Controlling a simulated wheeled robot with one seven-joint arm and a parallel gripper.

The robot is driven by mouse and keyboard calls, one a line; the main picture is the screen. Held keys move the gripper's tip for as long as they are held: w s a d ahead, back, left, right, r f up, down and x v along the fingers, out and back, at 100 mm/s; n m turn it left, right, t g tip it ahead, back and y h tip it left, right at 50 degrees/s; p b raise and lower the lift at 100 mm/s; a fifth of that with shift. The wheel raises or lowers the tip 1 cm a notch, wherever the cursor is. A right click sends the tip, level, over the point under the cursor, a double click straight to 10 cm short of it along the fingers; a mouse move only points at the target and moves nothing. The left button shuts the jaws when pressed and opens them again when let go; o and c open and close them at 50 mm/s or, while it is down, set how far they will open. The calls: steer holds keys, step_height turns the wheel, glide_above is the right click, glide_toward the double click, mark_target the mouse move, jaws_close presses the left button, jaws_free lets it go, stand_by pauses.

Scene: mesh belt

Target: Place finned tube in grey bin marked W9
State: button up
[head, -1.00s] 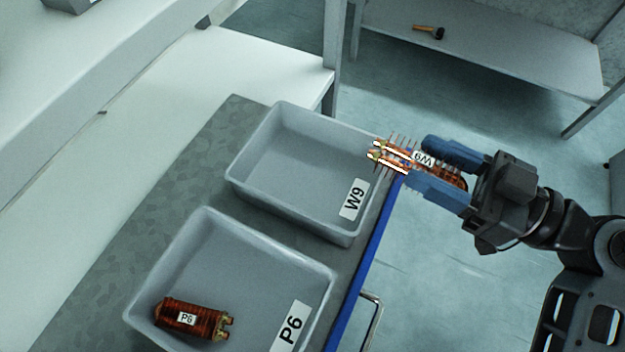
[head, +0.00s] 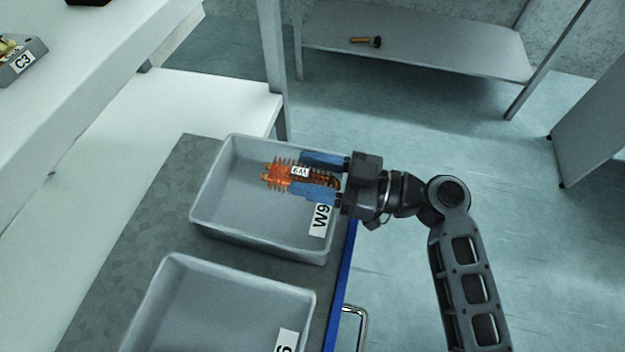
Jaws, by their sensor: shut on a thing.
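The tube's height above the bin floor is hard to tell. The W9 label is on the bin's right wall, partly covered by my gripper. No other thing shows in this bin.
A second grey bin (head: 165,290) stands nearer on the same grey patterned surface (head: 120,260), cut off by the frame. A hammer-like tool (head: 366,42) lies on a far shelf.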

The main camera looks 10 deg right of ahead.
steer(key=shift+f, duration=1.45)
steer(key=shift+f+b, duration=0.4)
steer(key=shift+b, duration=0.1)
steer(key=o, duration=1.3)
steer(key=shift+r+p, duration=0.45)
steer(key=shift+p, duration=0.15)
steer(key=b+v, duration=0.2)
steer(key=v, duration=1)
